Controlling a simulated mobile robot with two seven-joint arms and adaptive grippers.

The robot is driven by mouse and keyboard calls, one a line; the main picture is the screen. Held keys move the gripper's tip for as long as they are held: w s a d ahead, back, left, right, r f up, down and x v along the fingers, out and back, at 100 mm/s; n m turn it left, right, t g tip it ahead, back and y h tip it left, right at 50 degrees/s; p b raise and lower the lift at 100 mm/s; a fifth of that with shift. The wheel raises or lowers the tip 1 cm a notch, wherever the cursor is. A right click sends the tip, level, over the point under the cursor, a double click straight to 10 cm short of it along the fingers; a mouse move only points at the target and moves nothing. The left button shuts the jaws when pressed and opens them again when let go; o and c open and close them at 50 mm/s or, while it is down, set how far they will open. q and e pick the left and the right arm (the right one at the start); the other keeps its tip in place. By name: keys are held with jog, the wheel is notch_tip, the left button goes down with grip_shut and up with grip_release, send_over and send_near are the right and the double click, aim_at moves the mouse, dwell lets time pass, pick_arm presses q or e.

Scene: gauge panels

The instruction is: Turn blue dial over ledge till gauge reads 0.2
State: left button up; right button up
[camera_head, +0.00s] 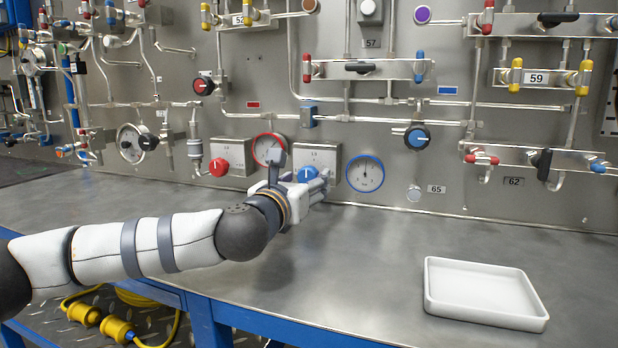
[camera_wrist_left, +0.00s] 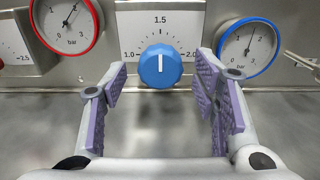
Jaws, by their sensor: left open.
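The blue dial (camera_wrist_left: 160,66) sits on a pale scale plate (camera_wrist_left: 190,32) marked 1.0, 1.5 and 2.0, and its white mark points straight up at 1.5. In the head view the dial (camera_head: 307,174) is partly hidden by my left gripper (camera_head: 314,184). The blue-rimmed gauge (camera_wrist_left: 248,48) is right of the plate; its needle points nearly up, roughly midway between 1 and 2. It also shows in the head view (camera_head: 365,174). My left gripper (camera_wrist_left: 161,97) is open and empty, its purple-padded fingers in front of the dial, one to each side. My right gripper is out of view.
A red-rimmed gauge (camera_head: 268,149) and a red dial (camera_head: 219,167) are left of the blue dial. Another blue knob (camera_head: 417,138) is higher right. A white tray (camera_head: 485,292) stands on the steel ledge (camera_head: 390,235), which is otherwise mostly clear.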

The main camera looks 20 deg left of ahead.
pick_arm(q)
jog(key=shift+w, duration=1.3)
jog(key=c, duration=1.2)
jog(key=shift+o, duration=0.2)
jog(key=shift+r, duration=0.1)
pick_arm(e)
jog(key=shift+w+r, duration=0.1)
pick_arm(q)
jog(key=m+p, duration=0.1)
jog(key=m, duration=0.2)
jog(key=shift+s+r, duration=0.1)
jog(key=shift+r, duration=0.05)
jog(key=m, duration=0.2)
jog(key=shift+m+p, duration=0.3)
jog(key=shift+p, duration=0.05)
jog(key=shift+m+p, duration=0.5)
jog(key=shift+m, duration=1.4)
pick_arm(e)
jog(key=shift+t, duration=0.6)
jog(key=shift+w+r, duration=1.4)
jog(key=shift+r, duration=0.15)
pick_arm(q)
jog(key=shift+f+m, duration=0.2)
jog(key=shift+m, duration=0.1)
